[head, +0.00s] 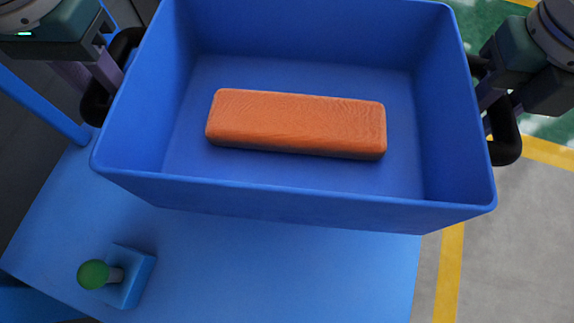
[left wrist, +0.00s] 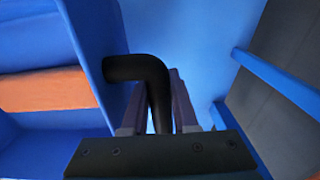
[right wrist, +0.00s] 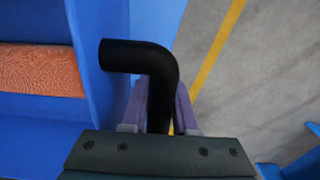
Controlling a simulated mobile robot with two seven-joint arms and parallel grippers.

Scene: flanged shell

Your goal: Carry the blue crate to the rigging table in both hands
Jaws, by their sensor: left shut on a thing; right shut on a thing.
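The blue crate (head: 300,208) fills the upper middle of the head view, with an orange block (head: 297,122) lying inside on its floor. Black handles stick out from its left and right sides. My left gripper (head: 100,85) is shut on the crate's left handle (left wrist: 140,68); the fingers sit on both sides of the black bar in the left wrist view. My right gripper (head: 485,100) is shut on the right handle (right wrist: 135,55), seen the same way in the right wrist view. The crate overlaps a blue surface below it; I cannot tell whether it touches.
The blue surface (head: 290,270) carries a small blue block with a green-knobbed stick (head: 93,274) at its front left. Grey floor with yellow lines (head: 447,275) lies to the right, and a green floor area (head: 492,20) at the far right. A blue rail (head: 45,105) runs at the left.

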